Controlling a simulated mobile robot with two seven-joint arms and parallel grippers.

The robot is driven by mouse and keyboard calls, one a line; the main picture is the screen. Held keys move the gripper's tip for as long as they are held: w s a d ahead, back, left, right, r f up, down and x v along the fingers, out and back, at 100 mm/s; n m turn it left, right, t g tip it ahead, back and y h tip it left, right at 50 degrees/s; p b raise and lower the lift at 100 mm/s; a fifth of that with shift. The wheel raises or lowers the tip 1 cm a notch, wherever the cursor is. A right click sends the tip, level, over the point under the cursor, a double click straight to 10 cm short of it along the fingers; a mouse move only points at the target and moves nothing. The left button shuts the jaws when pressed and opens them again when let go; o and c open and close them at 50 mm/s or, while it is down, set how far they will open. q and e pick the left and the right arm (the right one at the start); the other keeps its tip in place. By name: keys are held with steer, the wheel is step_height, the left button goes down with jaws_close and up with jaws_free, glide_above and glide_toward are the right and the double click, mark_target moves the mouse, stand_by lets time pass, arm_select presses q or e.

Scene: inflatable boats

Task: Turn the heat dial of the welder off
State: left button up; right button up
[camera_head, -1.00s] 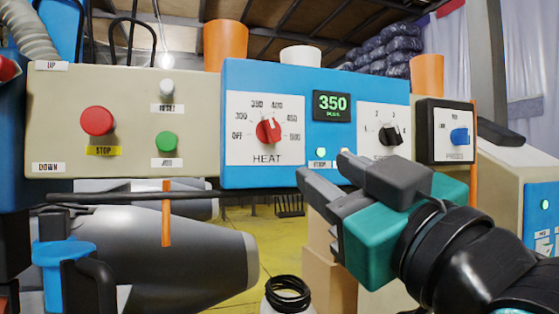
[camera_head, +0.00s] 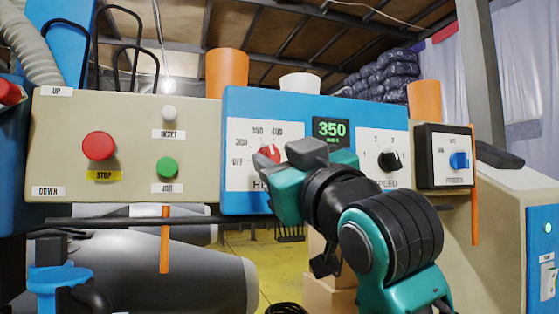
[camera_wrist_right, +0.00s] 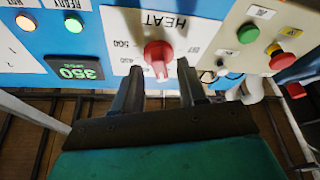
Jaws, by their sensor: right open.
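The red heat dial (camera_head: 268,152) sits on the white HEAT panel (camera_head: 236,180) of the blue welder box. In the head view my right gripper (camera_head: 290,165) hides much of the dial and the panel's right side. In the right wrist view, turned upside down, the dial (camera_wrist_right: 158,55) shows between the two dark fingers of my open right gripper (camera_wrist_right: 158,75). I cannot tell whether either finger touches it. The dial's ridge points to the upper numbers of the scale, away from OFF. The green display (camera_head: 331,131) reads 350. My left gripper is not in view.
To the left are the red STOP button (camera_head: 98,146), green JOG button (camera_head: 167,167) and white RESET button (camera_head: 169,114). To the right are the black SPEED dial (camera_head: 389,160) and a blue dial (camera_head: 459,161). A dark bar (camera_head: 130,222) runs below the panels.

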steer(key=shift+w+a+r, duration=0.1)
steer(key=shift+w, duration=0.1)
jaws_close()
stand_by(0.3)
